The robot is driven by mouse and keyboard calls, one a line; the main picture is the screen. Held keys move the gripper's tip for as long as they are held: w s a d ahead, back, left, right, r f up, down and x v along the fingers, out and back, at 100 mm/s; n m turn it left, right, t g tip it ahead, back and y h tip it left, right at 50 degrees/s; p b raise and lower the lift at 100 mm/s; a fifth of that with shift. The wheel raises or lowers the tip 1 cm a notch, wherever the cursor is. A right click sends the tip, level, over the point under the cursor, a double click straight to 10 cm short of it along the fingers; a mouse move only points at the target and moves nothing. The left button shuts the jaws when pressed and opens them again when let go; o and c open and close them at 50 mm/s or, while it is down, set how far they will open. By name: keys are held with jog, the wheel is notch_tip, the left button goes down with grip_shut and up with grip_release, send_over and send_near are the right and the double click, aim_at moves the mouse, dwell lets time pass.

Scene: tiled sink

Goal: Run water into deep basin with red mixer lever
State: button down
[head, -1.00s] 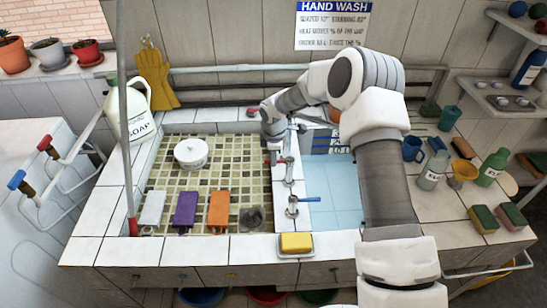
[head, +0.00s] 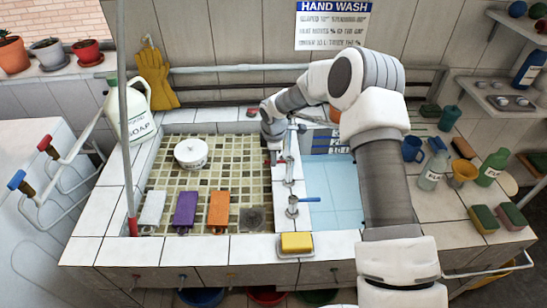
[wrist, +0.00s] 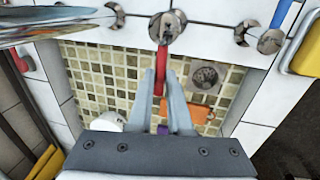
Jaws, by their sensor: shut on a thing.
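The red mixer lever (wrist: 161,70) extends from a chrome mixer body (wrist: 168,28) at the top of the wrist view, pointing over the mosaic basin. My gripper (wrist: 162,82) is shut on this lever, with one finger on each side. In the head view my gripper (head: 272,150) is at the left side of the chrome mixer (head: 289,148) on the divider; the arm partly hides it. The mosaic-tiled basin (head: 226,160) is left of the divider and the blue basin (head: 335,190) is right of it. I cannot make out a water stream.
A white round tub (head: 191,153) and white, purple (head: 186,209) and orange (head: 219,208) blocks are in the mosaic basin. A second tap with a blue lever (head: 309,199) stands nearer on the divider. A yellow sponge (head: 297,242) lies on the front ledge.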

dwell(0.3)
jog(key=s+d+n+g+y+p, duration=0.1)
jog(key=s+d+n, duration=0.3)
jog(key=n, duration=1)
jog(key=shift+s+d+g+y+p, duration=0.3)
jog(key=shift+y+p, duration=0.2)
jog(key=shift+p, duration=0.4)
jog(key=c, duration=0.8)
grip_release()
jog(key=shift+c, duration=0.2)
jog(key=d+r+b, duration=0.1)
jog(key=d+r, duration=0.2)
jog(key=r, duration=1.4)
jog(key=shift+s+d, duration=0.15)
jog(key=shift+s, duration=0.2)
